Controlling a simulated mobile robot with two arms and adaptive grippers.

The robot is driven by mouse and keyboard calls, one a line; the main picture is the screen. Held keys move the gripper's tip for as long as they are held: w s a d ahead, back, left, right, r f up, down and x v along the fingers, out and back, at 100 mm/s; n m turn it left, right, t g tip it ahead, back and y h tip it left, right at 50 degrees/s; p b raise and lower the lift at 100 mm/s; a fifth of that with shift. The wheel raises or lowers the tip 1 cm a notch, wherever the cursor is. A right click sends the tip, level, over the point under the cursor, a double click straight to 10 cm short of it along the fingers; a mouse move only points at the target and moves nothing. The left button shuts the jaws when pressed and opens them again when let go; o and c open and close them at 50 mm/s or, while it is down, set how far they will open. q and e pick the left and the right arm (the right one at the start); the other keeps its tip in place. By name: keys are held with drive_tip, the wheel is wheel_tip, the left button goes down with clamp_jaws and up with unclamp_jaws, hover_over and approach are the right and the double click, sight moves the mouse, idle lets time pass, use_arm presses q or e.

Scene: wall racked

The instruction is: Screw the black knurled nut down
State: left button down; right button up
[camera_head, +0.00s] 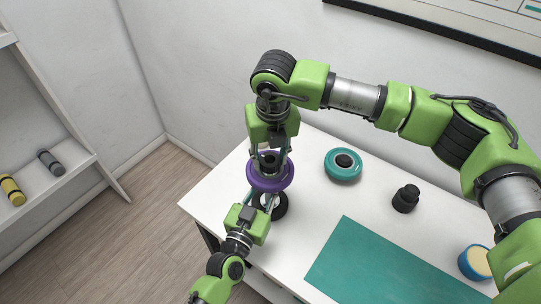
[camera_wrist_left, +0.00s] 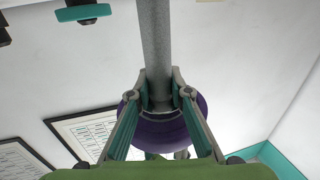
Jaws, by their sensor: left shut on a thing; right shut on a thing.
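A purple disc (camera_head: 283,181) sits around a grey post, above a round black base (camera_head: 279,209) near the table's left end. My right gripper (camera_head: 270,158) points down from above and is shut on a small dark piece just over the disc. It appears to be the black knurled nut; the fingers mostly hide it, and its knurling is too small to see. My left gripper (camera_head: 262,198) comes in from below and is shut on the grey post (camera_wrist_left: 155,45), next to the purple disc (camera_wrist_left: 160,130) in the left wrist view.
On the white table (camera_head: 318,215) stand a teal ring with a black centre (camera_head: 342,177), a stepped black piece (camera_head: 405,199) and a blue round piece with a cream top (camera_head: 476,262). A teal mat (camera_head: 375,265) lies in front. A shelf (camera_head: 75,165) is at left.

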drive_tip(key=m+h, duration=0.1)
drive_tip(key=m, duration=0.5)
drive_tip(key=shift+a, duration=0.1)
drive_tip(key=m, duration=0.7)
drive_tip(key=shift+w+g+h, duration=0.1)
drive_tip(key=shift+g+h, duration=0.3)
drive_tip(key=m+g, duration=0.1)
drive_tip(key=m, duration=0.5)
drive_tip(key=shift+w+m, duration=0.1)
drive_tip(key=shift+m, duration=0.3)
drive_tip(key=m, duration=0.5)
drive_tip(key=shift+g, duration=0.3)
drive_tip(key=o, duration=1.1)
drive_tip(key=shift+f, duration=0.1)
drive_tip(key=shift+o, duration=0.2)
